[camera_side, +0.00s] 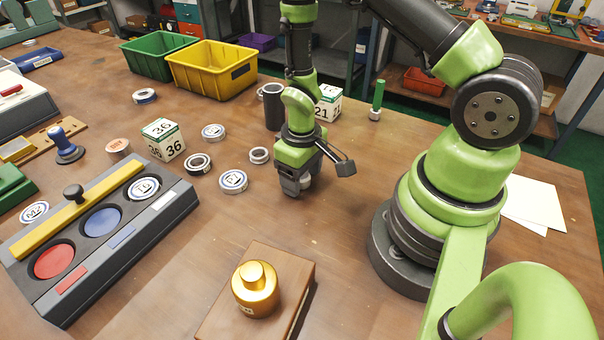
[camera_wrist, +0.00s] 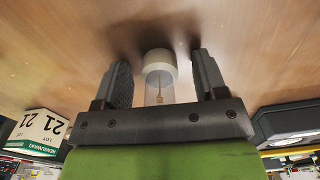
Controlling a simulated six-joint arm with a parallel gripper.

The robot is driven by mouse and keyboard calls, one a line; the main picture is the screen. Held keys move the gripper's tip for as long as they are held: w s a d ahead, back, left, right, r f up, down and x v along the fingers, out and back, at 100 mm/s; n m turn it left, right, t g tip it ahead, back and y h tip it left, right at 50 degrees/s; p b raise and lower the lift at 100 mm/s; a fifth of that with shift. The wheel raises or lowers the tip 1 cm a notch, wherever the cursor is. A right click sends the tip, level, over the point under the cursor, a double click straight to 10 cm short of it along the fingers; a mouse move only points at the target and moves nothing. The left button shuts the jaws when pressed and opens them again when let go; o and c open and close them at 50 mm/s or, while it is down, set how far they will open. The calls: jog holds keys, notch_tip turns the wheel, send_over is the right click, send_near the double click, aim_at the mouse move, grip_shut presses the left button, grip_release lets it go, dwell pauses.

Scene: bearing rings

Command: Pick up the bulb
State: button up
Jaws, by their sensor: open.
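The bulb (camera_wrist: 159,62) shows in the wrist view as a pale round cap with a clear glass part and a thin filament inside. It lies between the two dark fingers of my gripper (camera_wrist: 160,75), which are open with a visible gap on each side of it. In the side view my gripper (camera_side: 297,188) points down, low over the middle of the table. A small pale part of the bulb (camera_side: 306,182) shows beside the fingers there; the rest is hidden by them.
Several bearing rings (camera_side: 233,181) lie left of my gripper, near a box marked 36 (camera_side: 162,140). A box marked 21 (camera_side: 328,103) and a dark cylinder (camera_side: 273,106) stand behind. A gold weight (camera_side: 256,289) sits on a wooden block in front. A three-well tray (camera_side: 100,235) is at left.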

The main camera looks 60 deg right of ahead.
jog(key=c, duration=1)
jog(key=shift+r, duration=0.15)
